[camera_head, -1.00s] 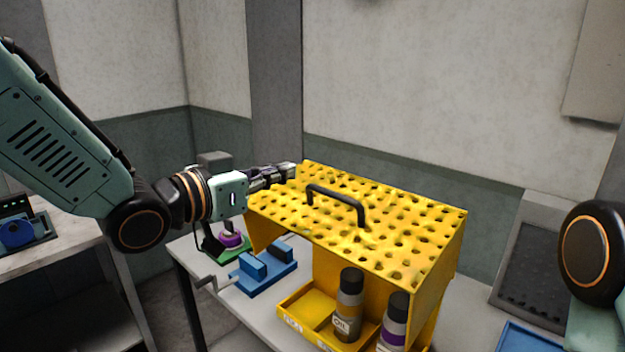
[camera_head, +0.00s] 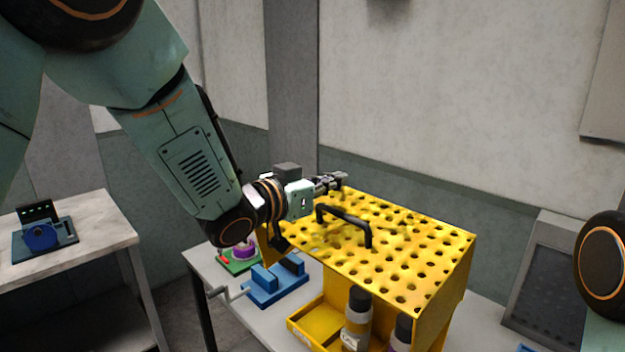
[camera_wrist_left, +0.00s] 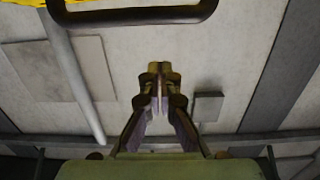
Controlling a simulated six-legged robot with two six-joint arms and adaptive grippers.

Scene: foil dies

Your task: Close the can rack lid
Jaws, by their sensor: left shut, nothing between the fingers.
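The can rack (camera_head: 452,290) is yellow and stands on a table, its front open. Its lid (camera_head: 420,250) is a yellow panel full of round holes, spread above the cans. A black handle (camera_head: 345,222) rises from the lid, and it also shows at the top of the left wrist view (camera_wrist_left: 140,14). My left gripper (camera_head: 342,179) is shut and empty, at the lid's far left edge, beyond the handle. In the left wrist view its fingertips (camera_wrist_left: 159,66) meet, apart from the handle. I cannot tell whether it touches the lid. My right gripper is out of view.
Cans (camera_head: 357,318) stand in the rack's lower tray (camera_head: 303,330). A blue vise-like block (camera_head: 275,285) and a green pad (camera_head: 238,262) with a purple ring lie left of the rack. A side table (camera_head: 85,240) stands at far left. Walls close off the back.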

